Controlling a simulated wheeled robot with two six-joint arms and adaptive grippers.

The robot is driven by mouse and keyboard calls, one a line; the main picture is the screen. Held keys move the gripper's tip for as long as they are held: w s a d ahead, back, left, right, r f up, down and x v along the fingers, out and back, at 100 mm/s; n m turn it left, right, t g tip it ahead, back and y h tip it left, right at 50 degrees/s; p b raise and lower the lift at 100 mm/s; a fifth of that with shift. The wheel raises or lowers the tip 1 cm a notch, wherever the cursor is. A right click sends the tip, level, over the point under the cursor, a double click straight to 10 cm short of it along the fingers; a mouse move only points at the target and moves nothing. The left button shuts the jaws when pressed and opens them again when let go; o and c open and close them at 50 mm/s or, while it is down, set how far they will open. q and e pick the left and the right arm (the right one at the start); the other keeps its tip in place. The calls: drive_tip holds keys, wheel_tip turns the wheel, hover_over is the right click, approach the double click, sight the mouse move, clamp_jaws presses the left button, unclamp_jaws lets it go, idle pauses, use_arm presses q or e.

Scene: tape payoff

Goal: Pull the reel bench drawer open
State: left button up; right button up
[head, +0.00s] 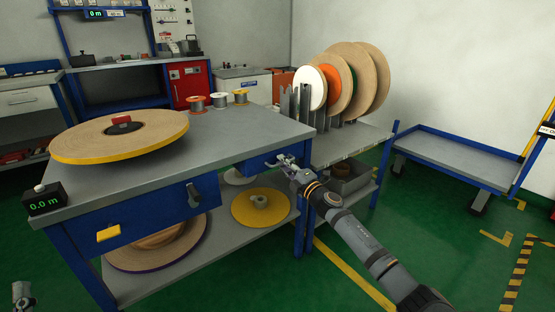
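The reel bench (215,142) has a grey top and a blue frame. A blue drawer front (256,163) shows under the top at its right end. It looks about flush with the frame, with no visible gap. My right gripper (283,162) is right at this front, its fingers pointing left toward it. The fingers and wrist cover the front's right part, and any handle there is hidden. At this size I cannot tell whether the fingers touch it or are closed.
A large yellow-edged reel (85,143), small spools (219,100) and a counter box (44,199) stand on the bench. A rack of upright reels (378,80) stands on a side table (352,142). A flat cart (455,155) is at the right. Green floor between is clear.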

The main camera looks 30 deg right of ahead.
drive_tip(key=shift+w, duration=0.25)
use_arm(q)
drive_tip(key=shift+w+f, duration=0.3)
drive_tip(key=shift+w, duration=0.05)
use_arm(e)
drive_tip(key=shift+r, duration=0.1)
clamp_jaws()
